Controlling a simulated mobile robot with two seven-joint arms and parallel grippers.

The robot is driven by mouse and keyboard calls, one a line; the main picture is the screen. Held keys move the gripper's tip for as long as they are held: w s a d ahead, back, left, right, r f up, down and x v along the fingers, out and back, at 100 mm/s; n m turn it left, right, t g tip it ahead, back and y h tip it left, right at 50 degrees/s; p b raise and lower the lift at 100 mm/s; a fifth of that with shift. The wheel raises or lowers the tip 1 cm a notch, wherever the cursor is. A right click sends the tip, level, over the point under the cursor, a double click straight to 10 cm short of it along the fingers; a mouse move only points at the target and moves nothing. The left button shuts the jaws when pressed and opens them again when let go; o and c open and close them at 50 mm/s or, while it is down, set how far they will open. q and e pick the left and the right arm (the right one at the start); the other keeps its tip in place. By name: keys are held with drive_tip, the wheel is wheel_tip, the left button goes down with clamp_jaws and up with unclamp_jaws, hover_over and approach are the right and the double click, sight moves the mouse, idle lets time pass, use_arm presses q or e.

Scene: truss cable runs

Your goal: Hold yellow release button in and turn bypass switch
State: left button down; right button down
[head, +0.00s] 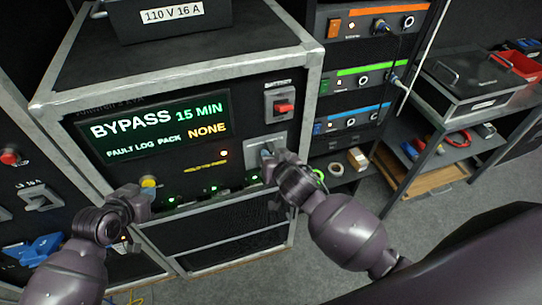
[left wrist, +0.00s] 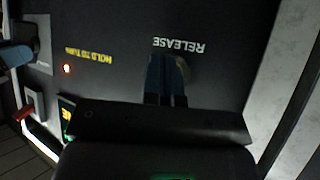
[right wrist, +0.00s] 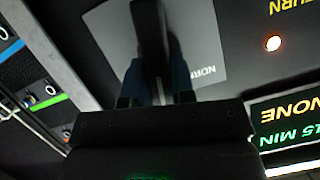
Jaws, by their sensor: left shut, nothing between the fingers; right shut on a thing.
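The yellow release button (head: 148,181) is on the lower left of the black cabinet front. My left gripper (head: 151,189) is shut and empty, with its tips at the button. In the left wrist view the fingers (left wrist: 167,72) end just below the RELEASE label and hide the button, so I cannot see how deep it sits. The bypass switch has a pale plate (head: 254,147) on the right of the front. My right gripper (head: 270,156) is shut on its dark handle (right wrist: 150,32), with a finger on each side. The plate (right wrist: 203,45) shows part of a NORMAL label.
The display (head: 155,127) reads BYPASS 15 MIN, FAULT LOG PACK NONE. An amber lamp (head: 223,153) is lit near yellow lettering. A red battery switch (head: 284,106) sits above the bypass switch. A rack (head: 360,80) and a grey bench (head: 415,170) stand to the right.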

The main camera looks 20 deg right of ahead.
drive_tip(key=n+h, duration=0.1)
drive_tip(key=n, duration=0.1)
drive_tip(key=a+n+h, duration=0.1)
drive_tip(key=shift+n+h, duration=0.4)
drive_tip(key=c, duration=1.8)
unclamp_jaws()
drive_tip(key=n+h, duration=0.1)
drive_tip(key=n, duration=0.1)
drive_tip(key=shift+w+a+f+n+h, duration=0.1)
drive_tip(key=shift+a+n+h, duration=0.15)
drive_tip(key=shift+n+h, duration=0.15)
drive_tip(key=shift+c, duration=0.2)
drive_tip(key=shift+n+t+h, duration=0.3)
drive_tip(key=shift+n, duration=0.2)
clamp_jaws()
